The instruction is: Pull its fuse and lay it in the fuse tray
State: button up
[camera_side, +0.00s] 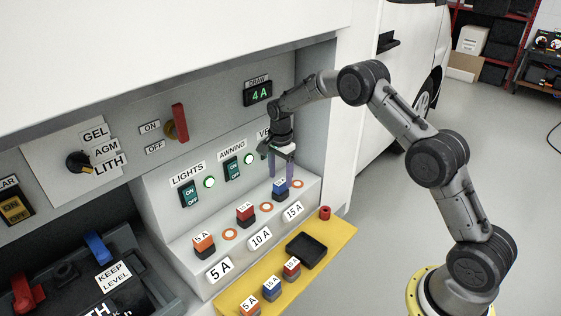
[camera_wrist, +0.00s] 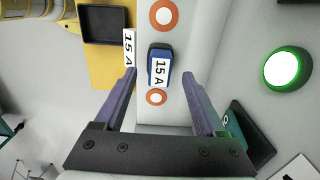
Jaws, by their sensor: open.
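My gripper (camera_side: 280,165) is open above the blue 15 A fuse (camera_side: 281,187) at the right end of the fuse ledge. In the wrist view the same blue fuse (camera_wrist: 159,64) lies ahead of the gap between my open fingers (camera_wrist: 160,72), with nothing held. A red 10 A fuse (camera_side: 245,213) and an orange 5 A fuse (camera_side: 203,244) sit further left on the ledge. The black fuse tray (camera_side: 306,250) is empty on the yellow shelf; it also shows in the wrist view (camera_wrist: 104,24).
The yellow shelf (camera_side: 335,238) also carries loose orange, blue and red fuses (camera_side: 271,288) and a small red knob (camera_side: 325,212). Behind the ledge are the LIGHTS switch (camera_side: 189,193), AWNING switch (camera_side: 232,168) and lit green lamps (camera_side: 210,182). The draw display (camera_side: 258,93) reads 4A.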

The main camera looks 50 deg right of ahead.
aim_at(281, 182)
jog(key=shift+f, duration=1.9)
grip_shut()
grip_release()
